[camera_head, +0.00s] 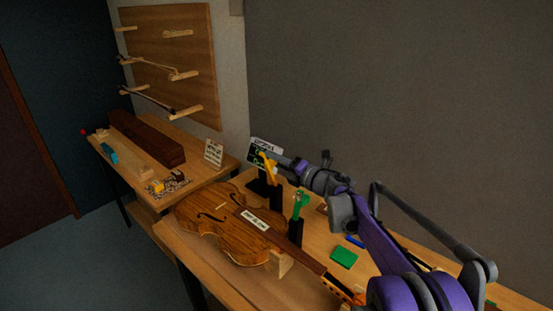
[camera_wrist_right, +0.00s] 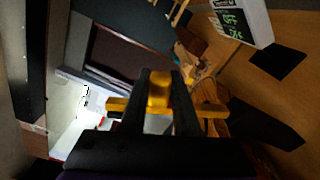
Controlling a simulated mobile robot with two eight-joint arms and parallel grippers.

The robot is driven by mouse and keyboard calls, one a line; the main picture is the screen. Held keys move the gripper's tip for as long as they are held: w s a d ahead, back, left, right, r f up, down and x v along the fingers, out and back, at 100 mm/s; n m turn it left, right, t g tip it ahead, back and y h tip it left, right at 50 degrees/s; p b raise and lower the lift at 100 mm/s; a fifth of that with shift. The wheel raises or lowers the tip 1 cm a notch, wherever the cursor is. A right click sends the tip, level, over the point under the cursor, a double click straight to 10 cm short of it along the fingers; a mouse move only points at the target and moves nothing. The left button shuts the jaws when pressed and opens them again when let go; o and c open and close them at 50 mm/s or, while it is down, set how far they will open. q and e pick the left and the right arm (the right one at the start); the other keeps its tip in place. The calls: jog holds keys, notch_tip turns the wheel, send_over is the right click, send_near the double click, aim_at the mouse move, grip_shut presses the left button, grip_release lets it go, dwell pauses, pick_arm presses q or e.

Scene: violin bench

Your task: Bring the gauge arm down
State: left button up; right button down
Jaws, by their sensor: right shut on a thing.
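The yellow gauge arm (camera_head: 268,167) stands up tilted above the bench, beside a dark stand (camera_head: 276,194). My right gripper (camera_head: 277,161) comes in from the right and is shut on the yellow arm. In the right wrist view the yellow piece (camera_wrist_right: 158,92) sits between my two dark fingers, with a yellow crossbar sticking out on both sides. A dark display with green writing (camera_head: 259,156) is just behind the gripper; it also shows in the wrist view (camera_wrist_right: 233,20). My left gripper is not in view.
A violin (camera_head: 215,212) lies on the bench just left of the stand. A green-topped dark stand (camera_head: 298,217) and a green block (camera_head: 343,257) are nearer. A side table holds a long dark case (camera_head: 146,139) and a small card (camera_head: 213,152). A pegboard (camera_head: 160,55) hangs behind.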

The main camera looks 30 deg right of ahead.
jog(key=shift+a, duration=0.1)
dwell(0.4)
jog(key=c, duration=0.6)
grip_release()
jog(key=shift+c, duration=0.2)
jog(key=shift+r, duration=0.1)
notch_tip(320, 180, up, 9)
jog(key=shift+s+r, duration=0.15)
jog(key=shift+r, duration=0.25)
